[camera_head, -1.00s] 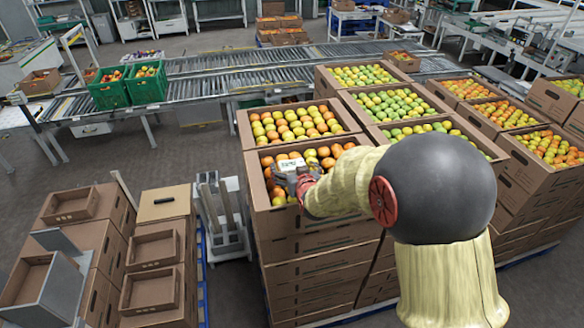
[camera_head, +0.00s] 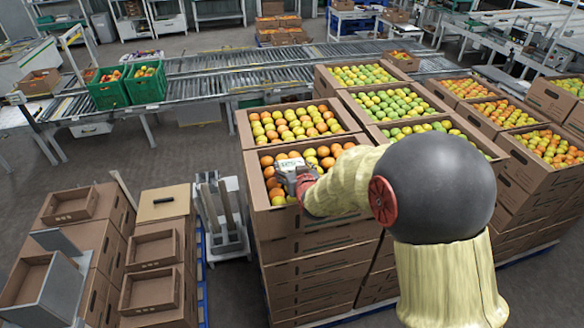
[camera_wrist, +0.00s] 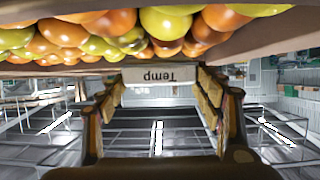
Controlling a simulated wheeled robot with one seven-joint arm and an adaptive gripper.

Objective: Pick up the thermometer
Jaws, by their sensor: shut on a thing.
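The thermometer is a white, box-like device, and its face marked "Temp" (camera_wrist: 158,75) appears upside down in the wrist view. It sits between the two finger pads of my gripper (camera_wrist: 158,97). In the head view, the white thermometer (camera_head: 289,164) shows above the tomatoes of the front left cardboard box. My gripper (camera_head: 292,178) is shut on it from the near side, at that box's left part. The gripper hides part of the thermometer, and I cannot tell how far it is clear of the tomatoes.
The front left box (camera_head: 310,217) is full of orange and green tomatoes (camera_wrist: 85,30). More full boxes stand behind and to the right. Empty brown trays (camera_head: 150,290) are stacked at the left. A roller conveyor (camera_head: 200,95) with green crates (camera_head: 146,88) runs behind.

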